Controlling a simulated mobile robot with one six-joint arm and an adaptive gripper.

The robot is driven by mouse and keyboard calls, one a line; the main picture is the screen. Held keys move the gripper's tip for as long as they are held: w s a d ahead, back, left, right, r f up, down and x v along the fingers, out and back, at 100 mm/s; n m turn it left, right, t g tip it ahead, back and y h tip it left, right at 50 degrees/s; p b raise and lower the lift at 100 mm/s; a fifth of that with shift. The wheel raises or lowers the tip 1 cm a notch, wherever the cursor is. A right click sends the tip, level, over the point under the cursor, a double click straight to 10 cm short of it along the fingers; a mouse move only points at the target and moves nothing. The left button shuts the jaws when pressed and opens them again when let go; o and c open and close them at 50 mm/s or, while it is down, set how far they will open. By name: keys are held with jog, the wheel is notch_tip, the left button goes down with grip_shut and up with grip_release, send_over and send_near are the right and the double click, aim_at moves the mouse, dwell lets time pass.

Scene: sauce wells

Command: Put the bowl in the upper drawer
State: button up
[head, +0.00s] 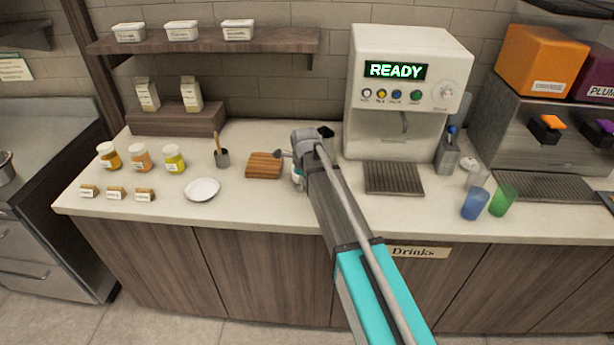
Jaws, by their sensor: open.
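A round, shallow white dish (202,189) lies on the counter left of my arm. I cannot tell whether it is the bowl or a plate. My gripper (298,172) is over the counter between the cutting board and the coffee machine, apart from the dish and to its right. It is open, though my arm hides most of it. A small white and teal patch shows beside it; I cannot tell what it is. A metal unit with closed drawer fronts (28,243) stands at the far left. One front sits above another, with bar handles.
Several jars (140,158) are at left. The coffee machine (405,95), a blue cup (475,204) and a green cup (502,200) are at right. A shelf (210,44) overhangs the back.

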grip_shut()
jog(key=shift+r, duration=0.15)
dwell(0.6)
notch_tip(320, 180, up, 3)
jog(key=p, duration=0.3)
jog(key=s+d+r+p, duration=0.5)
jog(key=s+r+p, duration=0.4)
jog(key=s, duration=0.4)
jog(key=shift+r+p, duration=0.35)
jog(key=shift+p, duration=0.15)
jog(key=shift+d, duration=0.1)
